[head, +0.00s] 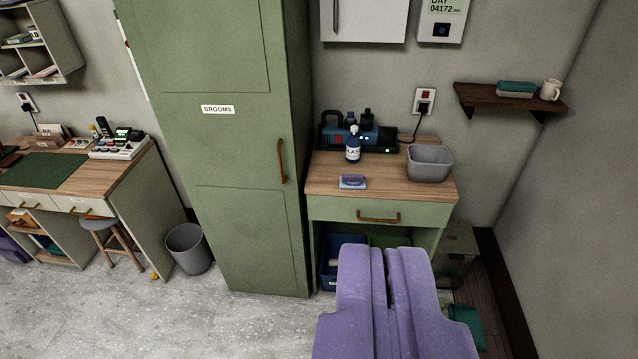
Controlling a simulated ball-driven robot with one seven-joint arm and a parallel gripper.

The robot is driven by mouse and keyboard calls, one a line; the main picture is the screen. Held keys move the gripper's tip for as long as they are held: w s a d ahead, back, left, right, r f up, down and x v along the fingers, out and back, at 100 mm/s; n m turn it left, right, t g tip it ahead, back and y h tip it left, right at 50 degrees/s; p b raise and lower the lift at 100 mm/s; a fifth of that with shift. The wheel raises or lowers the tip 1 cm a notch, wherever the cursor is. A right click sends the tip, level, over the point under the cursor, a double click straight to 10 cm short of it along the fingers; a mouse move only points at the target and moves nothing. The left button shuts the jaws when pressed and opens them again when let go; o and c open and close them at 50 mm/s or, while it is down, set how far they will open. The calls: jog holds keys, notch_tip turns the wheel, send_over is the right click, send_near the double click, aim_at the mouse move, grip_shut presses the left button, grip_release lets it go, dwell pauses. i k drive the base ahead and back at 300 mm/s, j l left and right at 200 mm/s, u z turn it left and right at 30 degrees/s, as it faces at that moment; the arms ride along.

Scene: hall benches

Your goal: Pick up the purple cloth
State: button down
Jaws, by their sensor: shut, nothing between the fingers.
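My gripper (385,262) is purple and reaches up from the bottom of the head view. Its two fingers are shut together with nothing between them. A small folded blue-purple item (352,181), which may be the purple cloth, lies flat on the wooden top (387,187) of the green cabinet. It is too small to tell for sure. It appears above and a little left of my fingertips in the picture, apart from them. The fingers hide part of the cabinet's lower shelf.
A pump bottle (353,146) stands just behind the small item, and a grey bin (429,163) stands to its right. A blue device (350,135) is at the back. A tall green broom cupboard (231,150) blocks the left. Grey floor (215,315) is open at lower left.

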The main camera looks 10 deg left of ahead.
aim_at(346, 181)
jog(key=i+l+u, duration=0.1)
jog(key=i, duration=0.45)
jog(key=i+l+u, duration=0.1)
jog(key=i, duration=0.4)
jog(key=i+l+u, duration=0.15)
jog(key=i, duration=0.4)
jog(key=i+l, duration=0.1)
jog(key=i, duration=0.35)
jog(key=i+l+u, duration=0.1)
jog(key=i, duration=0.4)
jog(key=i+l+u, duration=0.1)
jog(key=i, duration=0.35)
jog(key=l, duration=0.1)
